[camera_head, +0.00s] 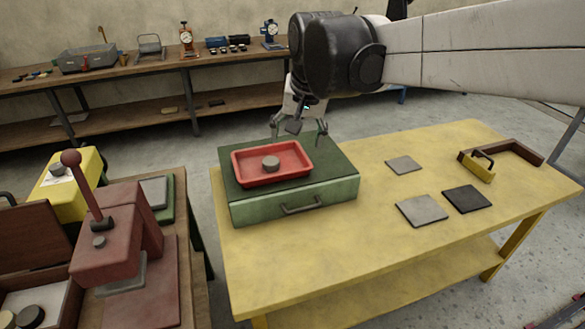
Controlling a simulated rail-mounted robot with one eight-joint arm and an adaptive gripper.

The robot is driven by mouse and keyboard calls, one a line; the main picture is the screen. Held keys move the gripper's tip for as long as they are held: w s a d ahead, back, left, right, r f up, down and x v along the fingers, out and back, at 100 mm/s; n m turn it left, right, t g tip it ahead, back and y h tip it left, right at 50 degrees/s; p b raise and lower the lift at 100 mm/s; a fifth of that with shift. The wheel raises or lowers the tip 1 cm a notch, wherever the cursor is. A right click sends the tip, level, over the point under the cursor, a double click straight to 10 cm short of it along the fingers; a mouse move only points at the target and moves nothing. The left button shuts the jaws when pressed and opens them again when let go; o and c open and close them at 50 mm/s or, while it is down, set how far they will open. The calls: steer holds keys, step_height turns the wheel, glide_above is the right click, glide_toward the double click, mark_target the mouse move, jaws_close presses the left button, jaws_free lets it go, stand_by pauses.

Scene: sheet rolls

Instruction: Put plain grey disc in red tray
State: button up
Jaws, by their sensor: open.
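A plain grey disc (271,163) lies in the red tray (299,174), near the middle of its floor. The red tray sits on top of a green drawer box (340,186) at the left end of the yellow table. My gripper (299,137) is open and empty above the back right part of the tray, with its fingers spread and apart from the disc. I cannot tell its exact height over the box.
Flat grey plates (421,210) and a dark plate (466,198) lie on the yellow table (305,260). A yellow block with a handle (477,166) stands at the right by a brown angled rail (517,151). A red lever press (118,238) stands on the left bench. The table's front is clear.

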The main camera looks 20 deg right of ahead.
steer(key=s+f+n+t, duration=0.1)
steer(key=s+f+n, duration=0.1)
steer(key=s, duration=0.7)
steer(key=s+f+n+t, duration=0.2)
steer(key=s+f, duration=0.2)
steer(key=s, duration=0.4)
steer(key=shift+s+f, duration=0.35)
step_height(320, 180, down, 4)
steer(key=b, duration=0.3)
steer(key=shift+r+b, duration=0.2)
steer(key=shift+b, duration=0.15)
